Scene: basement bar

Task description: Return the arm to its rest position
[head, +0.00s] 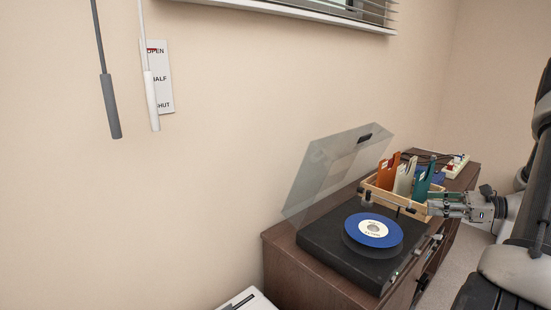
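My gripper (430,204) is at the right, near the right end of the wooden record crate and above the cabinet's front side. Its two fingers point left and look parted, with nothing visible between them. My arm comes in from the right edge of the picture. Whether the fingers touch the crate is hard to tell from this angle.
A black turntable (338,254) with a blue record (385,239) and a raised clear lid (318,178) stands on a brown cabinet (283,267). The wooden crate (400,201) behind it holds orange, cream and green sleeves. A power strip (456,166) lies farther back. Two blind wands hang at upper left.

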